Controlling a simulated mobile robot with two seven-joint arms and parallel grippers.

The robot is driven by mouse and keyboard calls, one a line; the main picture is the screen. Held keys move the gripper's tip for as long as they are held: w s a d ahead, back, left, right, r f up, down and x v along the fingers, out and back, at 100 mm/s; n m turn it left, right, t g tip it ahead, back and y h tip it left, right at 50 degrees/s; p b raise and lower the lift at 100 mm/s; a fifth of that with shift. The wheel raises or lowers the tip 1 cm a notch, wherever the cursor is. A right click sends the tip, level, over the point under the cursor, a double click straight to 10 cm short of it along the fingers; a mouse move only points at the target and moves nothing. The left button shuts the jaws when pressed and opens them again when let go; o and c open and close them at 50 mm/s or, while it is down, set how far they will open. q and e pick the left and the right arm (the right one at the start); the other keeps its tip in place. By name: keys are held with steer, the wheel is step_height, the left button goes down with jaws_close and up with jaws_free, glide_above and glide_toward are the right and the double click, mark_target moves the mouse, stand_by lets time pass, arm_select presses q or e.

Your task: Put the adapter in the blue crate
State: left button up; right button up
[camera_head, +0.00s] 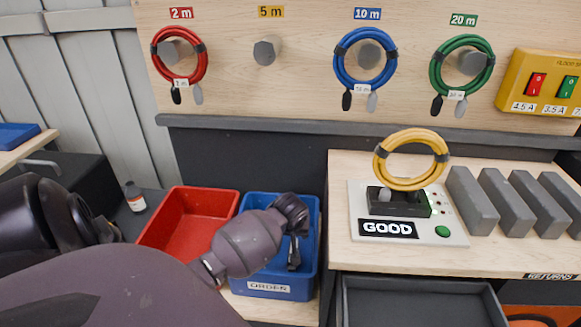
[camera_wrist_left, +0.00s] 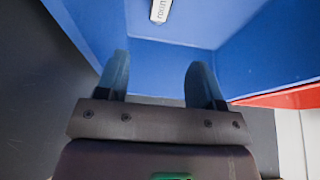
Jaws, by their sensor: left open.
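The blue crate (camera_head: 272,284) stands low in front of me with a white label on its front. My left gripper (camera_head: 293,255) points down into this crate, with its arm crossing from the lower left. In the left wrist view the gripper (camera_wrist_left: 160,82) is open, with nothing between its fingers, and blue crate walls (camera_wrist_left: 265,50) surround them. A small white labelled piece (camera_wrist_left: 160,10) shows inside the crate, cut off by the top edge. It may be the adapter, but I cannot tell for sure. My right gripper is not in view.
A red bin (camera_head: 188,222) touches the blue crate's left side. The bench to the right holds a tester (camera_head: 452,235) reading GOOD with a yellow cable coil (camera_head: 411,184), and several grey blocks (camera_head: 472,201). An open drawer (camera_head: 420,305) lies below it.

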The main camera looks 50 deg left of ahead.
arm_select(q)
steer(key=p+v, duration=0.1)
steer(key=v, duration=0.4)
steer(key=shift+r, duration=0.1)
stand_by(0.4)
steer(key=s+d+r+m+h, duration=0.1)
steer(key=s+d+m, duration=0.3)
steer(key=s, duration=0.5)
steer(key=s+d+r+m, duration=0.1)
steer(key=s+d+r, duration=0.1)
steer(key=s+d, duration=0.6)
steer(key=s+d+r+m+h, duration=0.1)
steer(key=s+d+m, duration=0.25)
steer(key=s, duration=0.65)
steer(key=w+f+t, duration=0.7)
steer(key=f, duration=0.2)
steer(key=shift+d+f+t+h, duration=0.2)
steer(key=shift+f+t+h, duration=0.1)
steer(key=shift+h, duration=0.1)
